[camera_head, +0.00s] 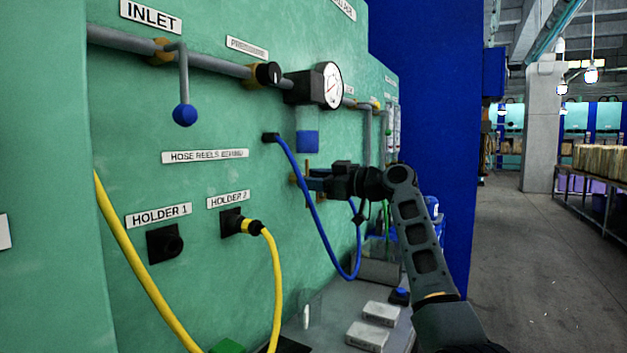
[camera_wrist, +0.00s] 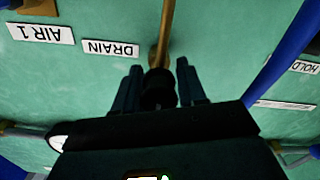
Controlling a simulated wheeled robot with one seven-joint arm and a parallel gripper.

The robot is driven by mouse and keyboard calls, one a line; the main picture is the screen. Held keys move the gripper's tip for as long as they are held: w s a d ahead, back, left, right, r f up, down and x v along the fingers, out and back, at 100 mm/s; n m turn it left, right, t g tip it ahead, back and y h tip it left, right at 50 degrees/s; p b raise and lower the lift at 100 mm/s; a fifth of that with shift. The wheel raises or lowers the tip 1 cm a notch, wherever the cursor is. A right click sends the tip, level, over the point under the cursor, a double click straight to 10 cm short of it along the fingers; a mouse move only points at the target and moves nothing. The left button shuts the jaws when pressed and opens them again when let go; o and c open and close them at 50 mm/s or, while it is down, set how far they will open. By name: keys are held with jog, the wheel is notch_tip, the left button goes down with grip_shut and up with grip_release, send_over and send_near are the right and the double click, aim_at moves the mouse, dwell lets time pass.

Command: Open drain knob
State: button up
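The drain knob (camera_wrist: 158,92) is a small dark cylinder at the end of a brass pipe (camera_wrist: 163,32), beside the white DRAIN label (camera_wrist: 110,48) in the wrist view. My gripper (camera_wrist: 159,68) is in front of the green panel, with one finger on each side of the knob. The fingers are apart, and narrow gaps seem to show between them and the knob; contact is not clear. In the head view my gripper (camera_head: 309,181) points left at the brass fitting (camera_head: 307,165) on the panel, and its fingers and arm hide the knob.
A blue hose (camera_head: 318,215) hangs close by my gripper, and a yellow hose (camera_head: 275,270) runs down from HOLDER 2. A pressure gauge (camera_head: 331,85) sits above. A grey shelf (camera_head: 330,318) with pale boxes (camera_head: 381,313) lies below. Open floor (camera_head: 540,270) is at the right.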

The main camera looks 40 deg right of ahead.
grip_shut()
jog(key=shift+r+m, duration=0.1)
jog(key=shift+m, duration=0.2)
jog(key=m+p, duration=0.2)
jog(key=m, duration=0.2)
jog(key=m+p, duration=0.2)
jog(key=m, duration=0.3)
jog(key=shift+d+r, duration=0.1)
jog(key=shift+r, duration=0.1)
jog(key=m+p, duration=0.3)
jog(key=m, duration=0.1)
jog(key=shift+d, duration=0.1)
jog(key=shift+d+f+m+p, duration=0.1)
jog(key=shift+m+p, duration=1.1)
jog(key=shift+m, duration=0.9)
